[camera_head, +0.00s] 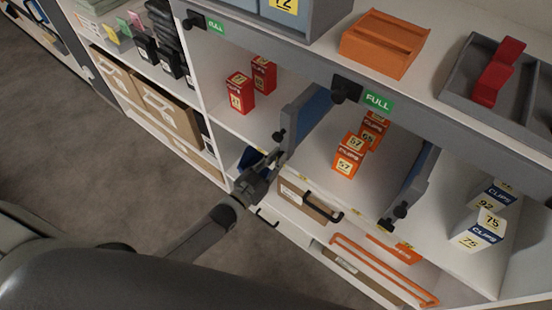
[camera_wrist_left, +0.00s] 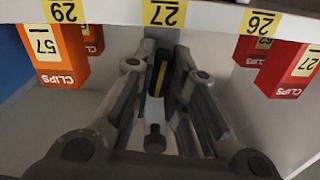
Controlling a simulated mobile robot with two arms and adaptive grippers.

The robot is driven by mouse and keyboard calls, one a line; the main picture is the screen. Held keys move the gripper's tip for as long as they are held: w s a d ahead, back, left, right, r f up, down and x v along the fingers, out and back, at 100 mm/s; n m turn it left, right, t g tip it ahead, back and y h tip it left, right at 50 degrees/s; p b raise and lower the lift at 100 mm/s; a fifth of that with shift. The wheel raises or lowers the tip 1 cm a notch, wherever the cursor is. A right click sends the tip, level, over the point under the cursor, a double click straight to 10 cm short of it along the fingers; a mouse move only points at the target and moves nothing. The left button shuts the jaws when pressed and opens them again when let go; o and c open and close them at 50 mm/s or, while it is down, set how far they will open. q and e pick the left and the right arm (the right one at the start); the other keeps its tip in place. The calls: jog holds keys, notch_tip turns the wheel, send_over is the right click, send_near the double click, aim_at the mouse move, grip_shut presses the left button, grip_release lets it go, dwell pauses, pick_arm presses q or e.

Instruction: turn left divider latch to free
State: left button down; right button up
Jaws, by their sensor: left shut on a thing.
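The left divider (camera_head: 308,112) is a blue and grey upright panel on the middle shelf, with a dark knob on its front edge. My left gripper (camera_head: 276,158) is at the foot of that front edge. In the left wrist view my left gripper (camera_wrist_left: 163,62) has its fingers on both sides of the left divider latch (camera_wrist_left: 160,75), a dark piece with a yellow stripe, and is shut on it. A dark knob (camera_wrist_left: 154,138) shows between the fingers, nearer the palm. The latch is mostly hidden by the gripper in the head view.
Orange clip boxes (camera_head: 350,155) stand right of the left divider, red ones (camera_head: 240,92) to its left. The right divider (camera_head: 414,180) stands further right. White-blue boxes (camera_head: 478,230) are beyond it. Below are a carton (camera_head: 303,200) with a black handle and an orange rail (camera_head: 380,262).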

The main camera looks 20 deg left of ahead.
pick_arm(q)
jog(key=shift+n, duration=0.6)
jog(key=shift+f+n, duration=0.1)
jog(key=shift+n, duration=0.2)
jog(key=c, duration=1.4)
grip_release()
jog(key=shift+c, duration=0.2)
jog(key=shift+s, duration=0.15)
jog(key=v, duration=1.1)
jog(key=shift+s+a, duration=0.15)
jog(key=shift+s, duration=0.2)
